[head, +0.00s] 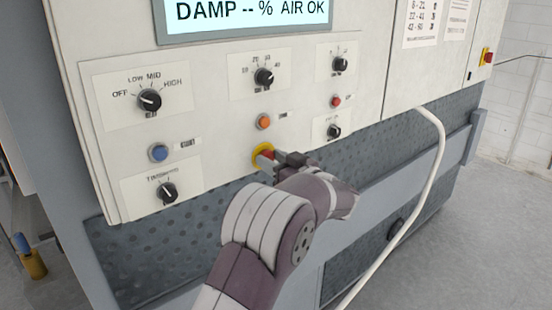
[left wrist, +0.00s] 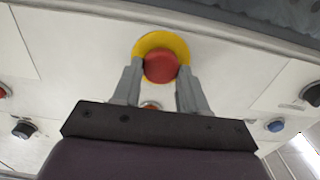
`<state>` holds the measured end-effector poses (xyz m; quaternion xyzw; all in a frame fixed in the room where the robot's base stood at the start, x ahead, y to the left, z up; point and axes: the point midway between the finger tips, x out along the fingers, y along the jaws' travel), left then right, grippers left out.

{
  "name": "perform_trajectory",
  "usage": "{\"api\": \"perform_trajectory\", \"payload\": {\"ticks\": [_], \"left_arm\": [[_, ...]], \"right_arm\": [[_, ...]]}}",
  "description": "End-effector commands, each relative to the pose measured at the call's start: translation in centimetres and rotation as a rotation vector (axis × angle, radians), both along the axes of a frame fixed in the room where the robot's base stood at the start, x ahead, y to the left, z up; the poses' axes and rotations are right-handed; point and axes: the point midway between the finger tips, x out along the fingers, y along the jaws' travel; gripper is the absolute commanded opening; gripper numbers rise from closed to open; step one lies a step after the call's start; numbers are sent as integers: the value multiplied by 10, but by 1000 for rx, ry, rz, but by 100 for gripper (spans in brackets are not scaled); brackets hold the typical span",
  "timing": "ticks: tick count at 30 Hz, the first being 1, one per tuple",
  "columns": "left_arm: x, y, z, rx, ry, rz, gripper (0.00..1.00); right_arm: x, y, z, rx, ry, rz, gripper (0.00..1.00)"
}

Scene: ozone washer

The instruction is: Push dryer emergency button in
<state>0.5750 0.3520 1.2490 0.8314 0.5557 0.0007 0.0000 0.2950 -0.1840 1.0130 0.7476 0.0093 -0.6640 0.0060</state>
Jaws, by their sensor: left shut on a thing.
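The dryer emergency button is a red mushroom knob with a yellow ring (head: 258,158), low on the cream control panel (head: 215,135). In the left wrist view, the red knob (left wrist: 160,67) sits at the top middle with the yellow ring around it. My left gripper (head: 275,158) is at the button, and its two grey fingers (left wrist: 158,80) lie one on each side of the red knob, shut on it. In the head view the gripper hides part of the button. My right gripper is not in view.
Around the button are an orange button (head: 263,122), a blue button (head: 158,153), a small red button (head: 336,101) and several black dials. A display (head: 245,14) is above. A pale hose (head: 437,150) hangs at the right. Another red knob (head: 487,57) is far right.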

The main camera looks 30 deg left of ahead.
Motion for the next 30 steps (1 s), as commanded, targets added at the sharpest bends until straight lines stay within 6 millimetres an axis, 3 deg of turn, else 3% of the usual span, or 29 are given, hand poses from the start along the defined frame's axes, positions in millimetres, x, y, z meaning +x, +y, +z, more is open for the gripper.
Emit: {"api": "perform_trajectory", "payload": {"ticks": [1,7,8,9,10,20,23,30], "left_arm": [[1,3,5,2,1,2,0],[1,3,3,2,-2,0,0],[1,3,3,2,-2,0,49],[1,3,3,2,-3,0,62],[1,3,3,2,-2,0,68],[-1,-2,1,1,0,-1,68],[-7,-19,-1,0,-1,-3,68],[-32,-79,-2,0,-1,-5,68]], "right_arm": [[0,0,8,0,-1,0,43],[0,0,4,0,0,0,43],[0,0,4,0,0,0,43],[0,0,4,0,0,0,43],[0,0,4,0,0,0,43],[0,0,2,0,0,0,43],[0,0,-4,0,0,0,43],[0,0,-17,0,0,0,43]]}}
